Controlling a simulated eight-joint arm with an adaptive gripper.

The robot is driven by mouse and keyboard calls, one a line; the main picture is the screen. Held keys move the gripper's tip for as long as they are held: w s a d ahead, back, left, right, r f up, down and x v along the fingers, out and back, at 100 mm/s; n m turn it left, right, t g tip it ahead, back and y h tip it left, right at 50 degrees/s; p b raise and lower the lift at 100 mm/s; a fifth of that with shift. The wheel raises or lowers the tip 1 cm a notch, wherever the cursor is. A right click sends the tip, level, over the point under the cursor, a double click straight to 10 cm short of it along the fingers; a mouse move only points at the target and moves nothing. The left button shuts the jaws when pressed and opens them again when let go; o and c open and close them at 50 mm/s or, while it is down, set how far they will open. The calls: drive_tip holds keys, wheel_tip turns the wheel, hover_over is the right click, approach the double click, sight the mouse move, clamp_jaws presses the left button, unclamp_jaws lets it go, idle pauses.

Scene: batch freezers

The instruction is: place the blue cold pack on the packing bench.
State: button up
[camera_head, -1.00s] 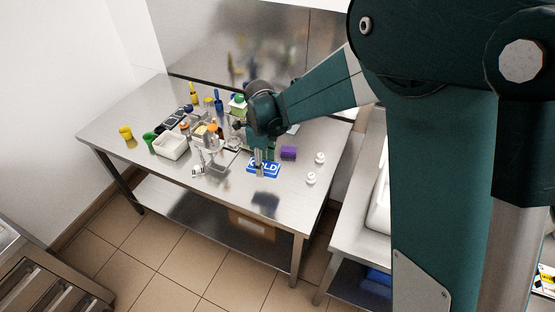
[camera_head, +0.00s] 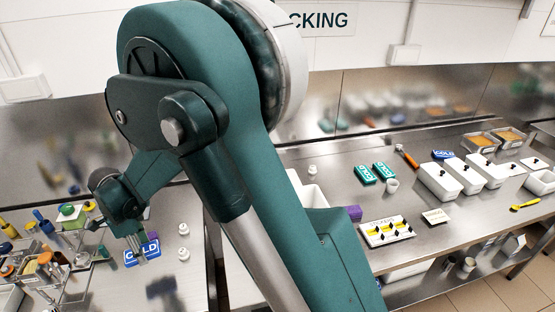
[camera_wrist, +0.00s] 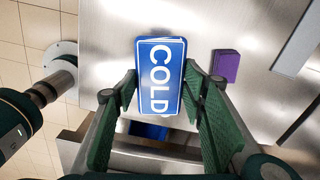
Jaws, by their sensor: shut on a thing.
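My gripper (camera_head: 139,257) is shut on a blue cold pack (camera_head: 149,247) with white "COLD" lettering, over the left steel bench (camera_head: 195,285). In the wrist view the pack (camera_wrist: 160,75) lies between the fingers of my gripper (camera_wrist: 162,90). A dark reflection on the bench sits apart from the pack, so it appears raised. The packing bench (camera_head: 330,165) is on the right, under a partly hidden sign reading "CKING" (camera_head: 322,19). My arm covers part of its left end. Another blue "COLD" pack (camera_head: 443,154) lies towards its back.
Bottles and racks crowd the left bench.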

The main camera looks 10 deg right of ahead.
drive_tip(key=w+d+r+n+p, duration=0.1)
drive_tip(key=w+d+n, duration=0.2)
drive_tip(key=w+d, duration=0.75)
drive_tip(key=w+d+r+n, duration=0.15)
drive_tip(key=w+d, duration=0.45)
drive_tip(key=d, duration=0.9)
drive_tip(key=w+d+r+n+p, duration=0.1)
drive_tip(key=w+d+n, duration=0.2)
drive_tip(key=w+d, duration=0.75)
drive_tip(key=s+d+r+n+p, duration=0.1)
drive_tip(key=d+n, duration=0.3)
drive_tip(key=d, duration=2.1)
drive_tip(key=s+d+r+n+p, duration=0.1)
drive_tip(key=d+n, duration=0.2)
drive_tip(key=d, duration=2.3)
drive_tip(key=shift+s+r+n, duration=0.15)
drive_tip(key=shift+s+n, duration=0.1)
drive_tip(key=shift+n, duration=0.1)
drive_tip(key=shift+f, duration=3.1)
drive_tip(key=shift+f, duration=0.15)
drive_tip(key=shift+f, duration=1.75)
